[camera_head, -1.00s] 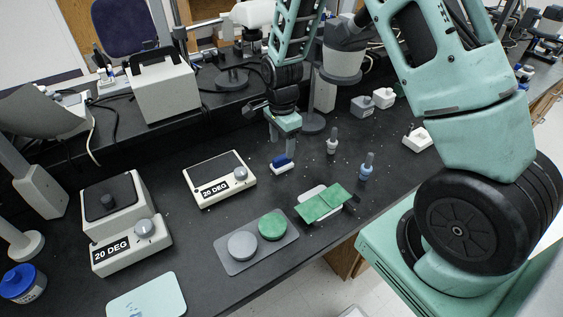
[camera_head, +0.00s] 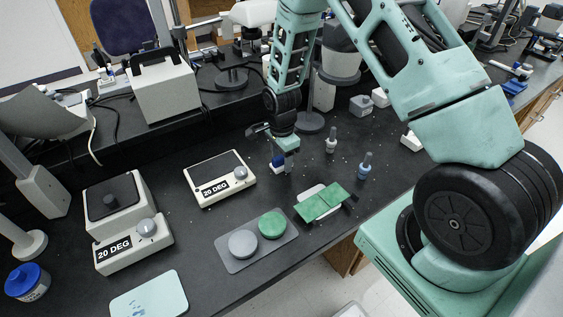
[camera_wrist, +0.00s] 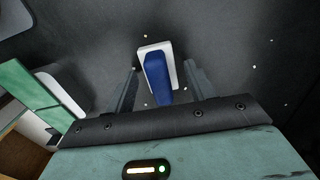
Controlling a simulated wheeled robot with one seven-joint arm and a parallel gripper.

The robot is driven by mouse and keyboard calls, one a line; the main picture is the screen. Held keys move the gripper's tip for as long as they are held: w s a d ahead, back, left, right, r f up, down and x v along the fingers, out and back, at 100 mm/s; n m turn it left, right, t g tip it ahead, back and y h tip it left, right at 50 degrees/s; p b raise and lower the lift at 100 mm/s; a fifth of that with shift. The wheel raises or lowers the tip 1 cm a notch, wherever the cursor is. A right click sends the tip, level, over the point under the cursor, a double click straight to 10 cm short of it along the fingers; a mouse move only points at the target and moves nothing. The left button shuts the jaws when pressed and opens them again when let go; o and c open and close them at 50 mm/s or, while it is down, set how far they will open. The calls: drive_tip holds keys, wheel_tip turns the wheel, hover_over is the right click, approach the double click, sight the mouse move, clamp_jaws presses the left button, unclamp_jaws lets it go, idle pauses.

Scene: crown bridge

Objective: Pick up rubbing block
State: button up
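The rubbing block, a white base with a blue top, sits on the black bench; its blue part (camera_head: 277,162) shows beside my gripper in the head view. In the wrist view the block (camera_wrist: 157,74) lies between my two fingers, with its white end toward the top of the picture. My gripper (camera_wrist: 162,88) is open, with a gap visible on both sides of the block. In the head view my gripper (camera_head: 282,166) is low over the bench, partly hiding the block.
A green plate (camera_head: 322,202) on a pale holder lies in front. Two small bottles, one grey-capped (camera_head: 332,140) and one blue (camera_head: 364,168), stand to the right. A 20 DEG device (camera_head: 219,178) is close on the left. A grey tray with two discs (camera_head: 284,254) is nearer.

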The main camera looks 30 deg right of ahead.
sight(282, 156)
drive_tip(key=c, duration=0.9)
wheel_tip(282, 156, up, 10)
drive_tip(key=shift+r+b, duration=0.1)
drive_tip(key=shift+b, duration=0.45)
drive_tip(key=o, duration=0.6)
drive_tip(key=shift+c, duration=0.2)
drive_tip(key=c, duration=0.3)
